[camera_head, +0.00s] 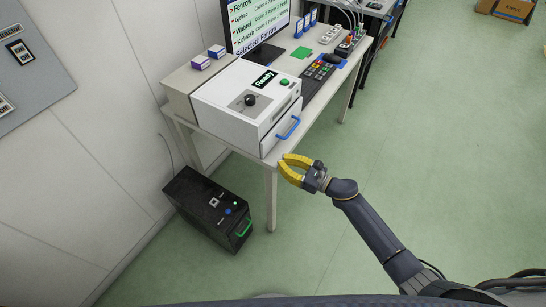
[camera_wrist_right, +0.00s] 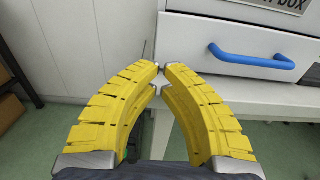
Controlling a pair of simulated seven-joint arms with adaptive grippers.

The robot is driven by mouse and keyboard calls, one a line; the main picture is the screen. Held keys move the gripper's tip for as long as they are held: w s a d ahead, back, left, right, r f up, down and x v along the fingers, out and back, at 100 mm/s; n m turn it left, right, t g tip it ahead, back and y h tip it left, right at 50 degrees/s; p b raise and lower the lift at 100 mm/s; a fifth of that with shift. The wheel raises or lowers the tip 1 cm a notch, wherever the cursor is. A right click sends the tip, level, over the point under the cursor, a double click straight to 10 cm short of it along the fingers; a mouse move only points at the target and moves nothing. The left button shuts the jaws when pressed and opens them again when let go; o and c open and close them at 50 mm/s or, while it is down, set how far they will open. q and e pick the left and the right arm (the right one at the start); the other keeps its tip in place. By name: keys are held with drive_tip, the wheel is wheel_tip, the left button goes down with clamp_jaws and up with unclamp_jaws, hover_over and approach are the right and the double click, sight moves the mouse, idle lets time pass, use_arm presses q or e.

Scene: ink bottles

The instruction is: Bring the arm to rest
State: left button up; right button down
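My right gripper (camera_head: 283,167) has yellow curved fingers and is in front of the table, just below and to the right of the white machine's blue handle. In the right wrist view the gripper (camera_wrist_right: 161,75) has its tips meeting with nothing between them, so it is shut and empty. The white machine (camera_head: 231,99) has a dark knob, a "Ready" display, a green button and a drawer with a blue handle (camera_head: 288,128). The blue handle also shows in the right wrist view (camera_wrist_right: 250,60), apart from the fingers. My left gripper is not in view.
The table (camera_head: 308,103) holds a monitor (camera_head: 262,22), a keypad (camera_head: 321,69), a green piece (camera_head: 302,53) and purple-white boxes (camera_head: 200,62). A black box (camera_head: 205,208) with a green handle stands on the floor by the wall.

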drive_tip(key=v, duration=0.7)
drive_tip(key=w+d+f+m+t+h, duration=0.35)
drive_tip(key=d+f+m+h, duration=0.55)
drive_tip(key=m, duration=0.9)
drive_tip(key=s+d+f+m+g+h, duration=0.1)
drive_tip(key=s+d+f+m, duration=0.2)
drive_tip(key=f+m, duration=0.35)
drive_tip(key=s+d+f+m+g+h, duration=0.15)
drive_tip(key=s+d+f+m, duration=0.25)
drive_tip(key=f, duration=0.5)
drive_tip(key=s+d+f+m+g+h, duration=0.1)
drive_tip(key=s+d+f+m+h, duration=0.15)
drive_tip(key=f+m, duration=0.4)
drive_tip(key=s+f+m+g+h, duration=0.1)
drive_tip(key=s+f+m+g, duration=0.2)
drive_tip(key=s+f, duration=0.7)
drive_tip(key=s+f+m+g, duration=0.3)
drive_tip(key=s+f, duration=0.3)
drive_tip(key=s, duration=0.7)
drive_tip(key=s+a+f+m+g, duration=0.1)
drive_tip(key=s+a+f, duration=0.1)
drive_tip(key=s, duration=0.8)
drive_tip(key=s+a+f+m+g, duration=0.1)
drive_tip(key=s+a+f+g, duration=0.1)
drive_tip(key=s, duration=0.9)
drive_tip(key=shift+a+f, duration=0.2)
drive_tip(key=shift+a, duration=0.35)
